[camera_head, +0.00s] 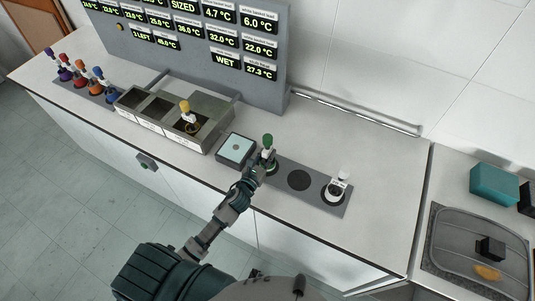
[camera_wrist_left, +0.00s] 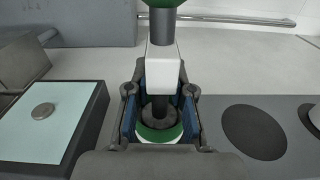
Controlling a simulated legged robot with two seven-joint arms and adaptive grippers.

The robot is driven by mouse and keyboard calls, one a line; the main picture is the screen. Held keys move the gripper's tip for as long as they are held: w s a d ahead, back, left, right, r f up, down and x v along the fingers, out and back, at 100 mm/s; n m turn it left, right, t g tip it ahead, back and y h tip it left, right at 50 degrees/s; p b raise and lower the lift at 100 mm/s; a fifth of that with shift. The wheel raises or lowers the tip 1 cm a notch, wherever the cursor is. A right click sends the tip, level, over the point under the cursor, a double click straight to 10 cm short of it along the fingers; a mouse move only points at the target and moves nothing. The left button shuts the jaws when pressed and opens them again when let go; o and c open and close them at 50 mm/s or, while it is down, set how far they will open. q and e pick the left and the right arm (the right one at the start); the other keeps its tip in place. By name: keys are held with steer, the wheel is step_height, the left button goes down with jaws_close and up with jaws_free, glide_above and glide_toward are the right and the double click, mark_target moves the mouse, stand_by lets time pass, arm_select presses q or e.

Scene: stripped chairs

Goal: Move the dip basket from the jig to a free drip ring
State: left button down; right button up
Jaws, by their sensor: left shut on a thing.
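The dip basket with a green knob (camera_head: 267,140) is at the left end of the grey drip strip (camera_head: 318,197). In the left wrist view its white block (camera_wrist_left: 162,70) and dark stem stand upright, with a green-rimmed base below. My left gripper (camera_head: 259,166) is shut on this basket; its fingers (camera_wrist_left: 160,108) flank it below the white block. I cannot tell whether the base touches the strip. The middle drip ring (camera_head: 299,180) is a bare dark disc, also seen in the left wrist view (camera_wrist_left: 254,132). A white-knobbed basket (camera_head: 336,186) stands on the right ring.
A square pad with a pale blue top (camera_head: 236,149) is just left of the strip. A bath box (camera_head: 215,135) holds a yellow-knobbed basket (camera_head: 187,113). Several coloured baskets (camera_head: 82,72) stand at the far left. A display panel (camera_head: 200,40) rises behind. The counter right of the strip is clear.

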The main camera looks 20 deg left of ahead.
arm_select(q)
steer(key=c, duration=1)
jaws_free()
steer(key=shift+s, duration=0.1)
steer(key=s, duration=0.4)
steer(key=s+b, duration=0.1)
steer(key=s, duration=0.3)
steer(key=s+a, duration=0.1)
steer(key=s, duration=0.3)
steer(key=shift+a+r+b, duration=0.1)
steer(key=shift+b, duration=0.3)
